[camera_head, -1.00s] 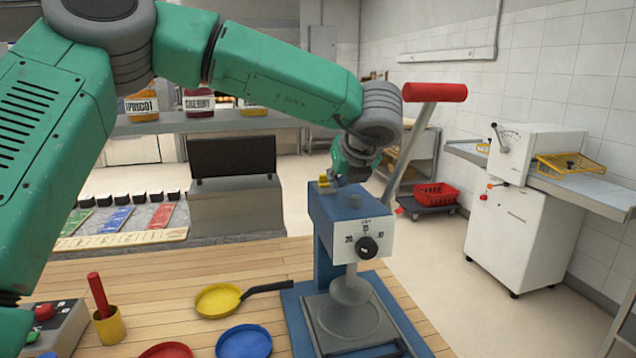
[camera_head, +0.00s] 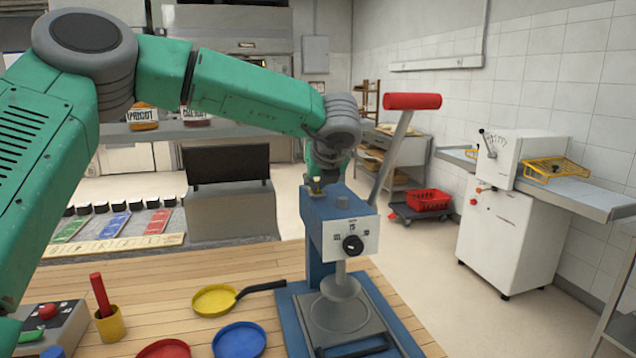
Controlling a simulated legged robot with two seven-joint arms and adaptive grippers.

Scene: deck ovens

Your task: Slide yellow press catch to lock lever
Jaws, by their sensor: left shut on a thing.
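The blue press (camera_head: 330,210) stands on a blue base on the wooden table, with a white dial plate on its front. Its grey lever (camera_head: 392,155) rises tilted to the right and ends in a red grip (camera_head: 412,101). The small yellow press catch (camera_head: 316,187) is on top of the blue head, near its left side. My left gripper (camera_head: 317,182) reaches down from behind and is shut on the catch, partly hiding it. The fingertips are small and dark here. My right gripper is out of view.
A yellow pan (camera_head: 214,300), a blue dish (camera_head: 240,341) and a red dish (camera_head: 164,349) lie left of the press. A yellow cup (camera_head: 110,325) holds a red stick. A white machine (camera_head: 512,225) stands on the floor at right.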

